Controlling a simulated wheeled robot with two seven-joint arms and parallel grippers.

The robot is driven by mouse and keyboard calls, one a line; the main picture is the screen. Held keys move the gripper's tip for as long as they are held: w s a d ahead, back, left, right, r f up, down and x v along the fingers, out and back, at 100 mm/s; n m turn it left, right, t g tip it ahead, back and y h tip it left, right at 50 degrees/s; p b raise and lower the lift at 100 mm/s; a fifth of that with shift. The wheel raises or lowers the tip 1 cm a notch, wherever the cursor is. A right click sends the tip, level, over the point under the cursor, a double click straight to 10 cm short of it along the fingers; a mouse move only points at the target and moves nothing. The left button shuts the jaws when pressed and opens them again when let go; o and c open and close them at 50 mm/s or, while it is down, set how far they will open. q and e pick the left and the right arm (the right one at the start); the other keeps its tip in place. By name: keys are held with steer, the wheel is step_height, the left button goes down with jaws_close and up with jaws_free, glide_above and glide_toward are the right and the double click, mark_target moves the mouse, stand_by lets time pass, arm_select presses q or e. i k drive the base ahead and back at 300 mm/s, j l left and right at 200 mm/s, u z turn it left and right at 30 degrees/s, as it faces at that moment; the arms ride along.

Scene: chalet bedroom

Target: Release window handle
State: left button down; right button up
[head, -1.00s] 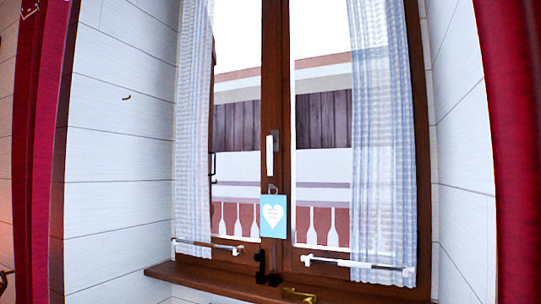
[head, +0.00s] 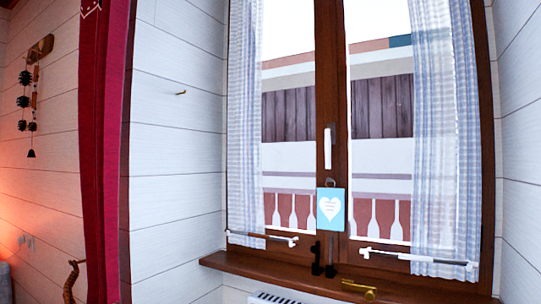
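The window handle (head: 327,148) is a white upright lever on the brown middle frame of the closed two-pane window (head: 337,90). It points straight up and down. Nothing touches it. A blue card with a white heart (head: 331,208) hangs below it on the same frame. Neither of my grippers shows in the head view.
A brown sill (head: 270,275) runs under the window, with a small black object (head: 316,258) and a brass-coloured piece (head: 359,289) by it. Checked curtains (head: 434,130) hang at both sides. A red drape (head: 103,150) hangs left. A radiator (head: 283,298) shows below the sill.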

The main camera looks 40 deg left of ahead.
mark_target(329, 133)
steer(key=j+u, duration=0.3)
steer(key=j, duration=0.55)
steer(key=i+j, duration=0.3)
steer(key=j, duration=0.15)
steer(key=i+j, duration=0.3)
steer(key=j, duration=0.2)
